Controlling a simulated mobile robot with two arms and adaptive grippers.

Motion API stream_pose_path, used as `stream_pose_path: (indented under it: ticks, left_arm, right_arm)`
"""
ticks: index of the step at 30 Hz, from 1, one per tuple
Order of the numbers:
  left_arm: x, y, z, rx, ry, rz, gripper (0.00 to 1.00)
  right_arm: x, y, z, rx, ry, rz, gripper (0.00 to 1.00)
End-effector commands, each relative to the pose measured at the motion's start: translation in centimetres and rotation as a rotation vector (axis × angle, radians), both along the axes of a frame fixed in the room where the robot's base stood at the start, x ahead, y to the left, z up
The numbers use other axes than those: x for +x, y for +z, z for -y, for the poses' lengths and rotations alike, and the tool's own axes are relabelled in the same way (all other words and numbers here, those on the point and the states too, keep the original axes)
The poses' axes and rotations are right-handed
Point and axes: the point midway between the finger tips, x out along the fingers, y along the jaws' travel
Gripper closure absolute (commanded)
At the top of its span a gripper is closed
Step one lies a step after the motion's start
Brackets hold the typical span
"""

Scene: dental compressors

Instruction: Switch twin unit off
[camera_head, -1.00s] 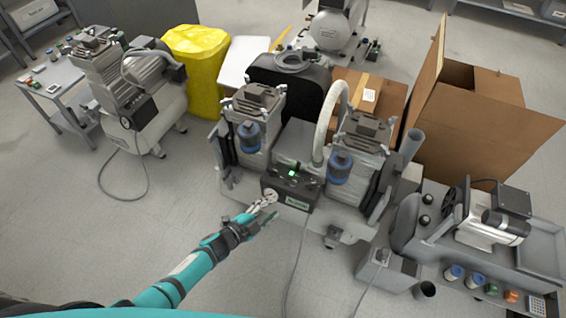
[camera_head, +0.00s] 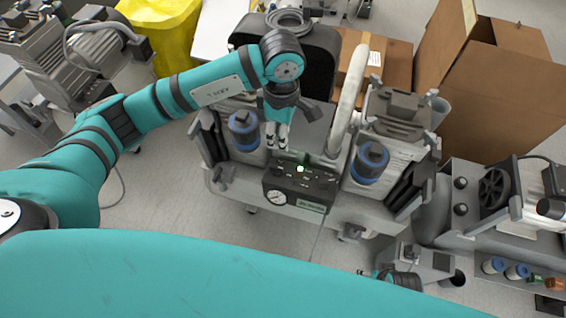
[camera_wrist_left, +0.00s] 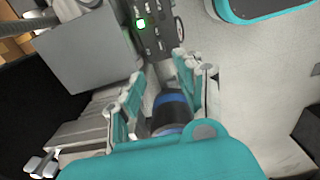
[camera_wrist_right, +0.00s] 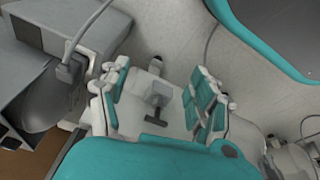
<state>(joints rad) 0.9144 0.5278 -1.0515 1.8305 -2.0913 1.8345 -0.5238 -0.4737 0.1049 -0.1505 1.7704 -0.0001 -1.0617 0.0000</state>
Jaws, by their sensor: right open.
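The twin unit has two compressor heads with blue-banded canisters, left (camera_head: 243,131) and right (camera_head: 369,162). Its dark control box (camera_head: 300,186) sits at the front middle with a round gauge (camera_head: 277,197) and a lit green switch (camera_head: 300,168). The switch also glows at the top of the left wrist view (camera_wrist_left: 141,23). My left gripper (camera_head: 276,138) points down, open and empty, above and behind the box, beside the left canister. My right gripper (camera_head: 392,277) is low in front of the unit, partly hidden by my body; its fingers are apart in the right wrist view (camera_wrist_right: 158,105).
A thick pale hose (camera_head: 348,95) arches between the heads. Another compressor (camera_head: 490,205) stands at the right and one (camera_head: 90,60) at the left. Open cardboard boxes (camera_head: 515,85) and a yellow bag (camera_head: 165,30) are behind. A cable runs down from the control box.

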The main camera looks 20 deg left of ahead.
Motion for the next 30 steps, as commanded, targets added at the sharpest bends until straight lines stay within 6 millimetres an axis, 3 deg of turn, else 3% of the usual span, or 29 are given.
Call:
stream_pose_path:
  ticks: [12, 18, 24, 30]
  left_arm:
    - [-0.1, -9.4, 0.0, -0.003, 0.003, -0.007, 0.64]
    - [-0.1, -13.1, 0.1, -0.004, 0.003, -0.005, 0.64]
    - [0.0, -15.1, 0.1, -0.005, 0.002, -0.003, 0.64]
    - [0.0, -15.5, 0.1, -0.005, 0.002, -0.002, 0.64]
  right_arm:
    - [1.0, 3.9, -0.1, 0.003, -0.004, 0.025, 0.37]
    - [1.1, 5.9, -0.1, 0.003, -0.006, 0.035, 0.37]
    - [1.2, 7.3, 0.0, 0.003, -0.007, 0.041, 0.37]
    - [1.1, 7.7, 0.0, 0.002, -0.007, 0.042, 0.37]
